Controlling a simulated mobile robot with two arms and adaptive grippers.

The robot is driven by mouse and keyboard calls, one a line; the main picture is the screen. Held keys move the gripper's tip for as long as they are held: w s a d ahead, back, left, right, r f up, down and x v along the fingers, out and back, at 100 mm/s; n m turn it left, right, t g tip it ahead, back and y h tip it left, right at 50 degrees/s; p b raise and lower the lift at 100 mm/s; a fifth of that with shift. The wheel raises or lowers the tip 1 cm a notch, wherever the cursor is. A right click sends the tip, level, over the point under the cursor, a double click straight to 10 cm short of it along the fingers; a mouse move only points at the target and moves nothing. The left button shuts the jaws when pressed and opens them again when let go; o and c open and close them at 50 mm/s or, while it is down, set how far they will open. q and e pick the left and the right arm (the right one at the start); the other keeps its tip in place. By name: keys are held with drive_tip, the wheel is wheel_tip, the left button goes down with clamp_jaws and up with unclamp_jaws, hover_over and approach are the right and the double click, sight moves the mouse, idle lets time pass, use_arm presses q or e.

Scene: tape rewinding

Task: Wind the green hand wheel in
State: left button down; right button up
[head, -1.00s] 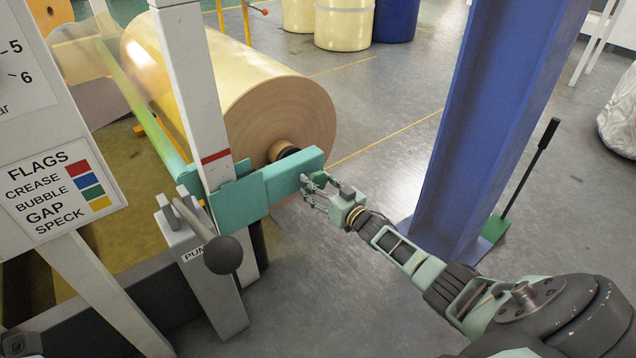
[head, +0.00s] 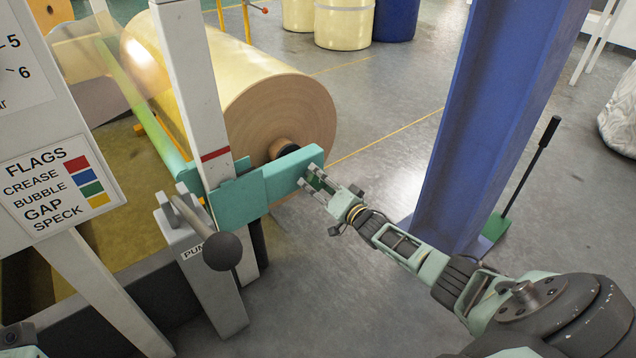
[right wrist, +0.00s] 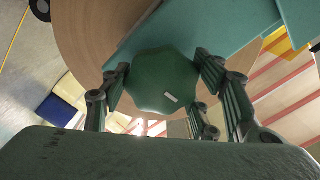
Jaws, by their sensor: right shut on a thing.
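The green hand wheel (right wrist: 160,80) shows in the right wrist view as a dark green, many-sided knob with a small pale mark near its lower edge. My right gripper (right wrist: 163,85) is shut on it, with fingers on both sides. In the head view my right gripper (head: 315,184) is at the right end of the teal arm (head: 268,186), and only a little green (head: 320,183) shows between its fingers.
A large yellow film roll (head: 270,105) on a brown core lies behind the teal arm. A black ball-ended lever (head: 223,251) is on the punch post.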

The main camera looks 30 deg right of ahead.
drive_tip(key=shift+w+d+r+m, duration=0.1)
drive_tip(key=shift+d+m, duration=0.05)
drive_tip(key=shift+m, duration=0.25)
drive_tip(key=o, duration=1.1)
drive_tip(key=shift+s+f, duration=0.25)
drive_tip(key=shift+s, duration=0.25)
drive_tip(key=s, duration=1.1)
drive_tip(key=shift+d+r, duration=0.15)
drive_tip(key=shift+d, duration=0.25)
